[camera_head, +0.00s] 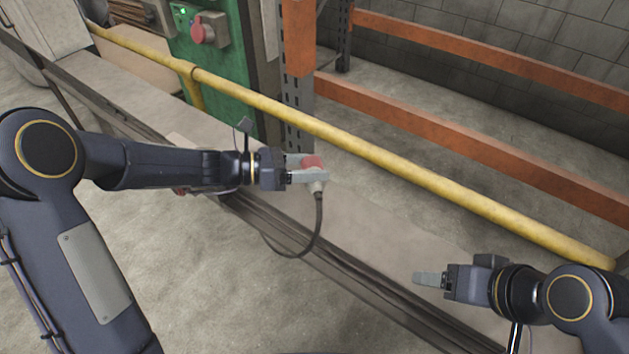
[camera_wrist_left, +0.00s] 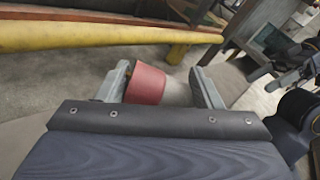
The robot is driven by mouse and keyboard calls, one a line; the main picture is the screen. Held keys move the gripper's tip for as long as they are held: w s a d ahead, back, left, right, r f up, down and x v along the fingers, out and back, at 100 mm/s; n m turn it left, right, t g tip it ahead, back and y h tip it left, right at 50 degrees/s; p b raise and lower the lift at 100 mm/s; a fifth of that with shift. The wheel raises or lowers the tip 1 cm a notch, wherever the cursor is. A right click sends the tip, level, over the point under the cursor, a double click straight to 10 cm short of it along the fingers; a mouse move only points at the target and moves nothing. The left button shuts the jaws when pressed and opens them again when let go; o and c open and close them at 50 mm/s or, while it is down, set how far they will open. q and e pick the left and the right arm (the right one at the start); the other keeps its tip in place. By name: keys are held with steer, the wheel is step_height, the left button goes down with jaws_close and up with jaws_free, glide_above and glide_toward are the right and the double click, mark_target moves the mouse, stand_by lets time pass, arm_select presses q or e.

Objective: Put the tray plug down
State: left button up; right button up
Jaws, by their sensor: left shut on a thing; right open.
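The tray plug has a red end (camera_head: 312,162), a pale collar (camera_head: 317,187) and a dark cable (camera_head: 318,225) that hangs down and curls left. My left gripper (camera_head: 306,170) is shut on it, above the grey ledge in the middle of the head view. In the left wrist view the red end (camera_wrist_left: 150,83) shows between the two fingers; the part gripped is mostly hidden. My right gripper (camera_head: 430,279) is open and empty at the lower right, over the ledge, apart from the plug.
A yellow rail (camera_head: 400,168) runs diagonally behind both grippers. Orange rack beams (camera_head: 480,150) stand beyond it. A green cabinet (camera_head: 215,75) with a red knob (camera_head: 202,30) is at the back left. The grey ledge (camera_head: 375,235) between the grippers looks clear.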

arm_select(q)
steer(key=shift+w+d+f, duration=0.2)
steer(key=shift+d+f, duration=0.05)
steer(key=shift+f, duration=0.2)
steer(key=shift+w+d+f+b, duration=0.15)
steer(key=shift+f+b, duration=0.4)
steer(key=shift+f, duration=1.1)
steer(key=shift+f+b, duration=0.3)
steer(key=shift+f, duration=0.35)
steer(key=o, duration=1.2)
steer(key=shift+c, duration=0.2)
steer(key=shift+r, duration=0.1)
